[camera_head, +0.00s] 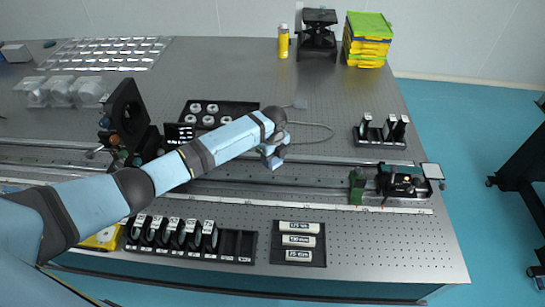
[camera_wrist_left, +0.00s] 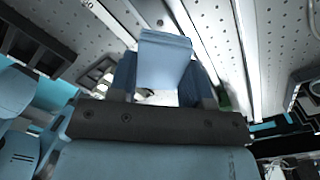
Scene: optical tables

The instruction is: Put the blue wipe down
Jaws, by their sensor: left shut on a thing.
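My left gripper (camera_head: 274,161) hangs over the optical table (camera_head: 315,185), near the long rail in the middle. In the left wrist view the dark blue fingers stand on both sides of a light blue, flat-faced piece, the blue wipe (camera_wrist_left: 163,62), and are shut on it. In the head view the wipe is small and hard to tell apart from the gripper. How far it is above the table cannot be told. My right gripper is not in view.
A black tray with white round parts (camera_head: 211,112) lies behind my left forearm. A rack of lenses (camera_head: 178,235) and a black tray with three labelled pieces (camera_head: 299,243) lie in front. A green-and-black mount (camera_head: 357,186) stands to the right on the rail. Bare table lies between.

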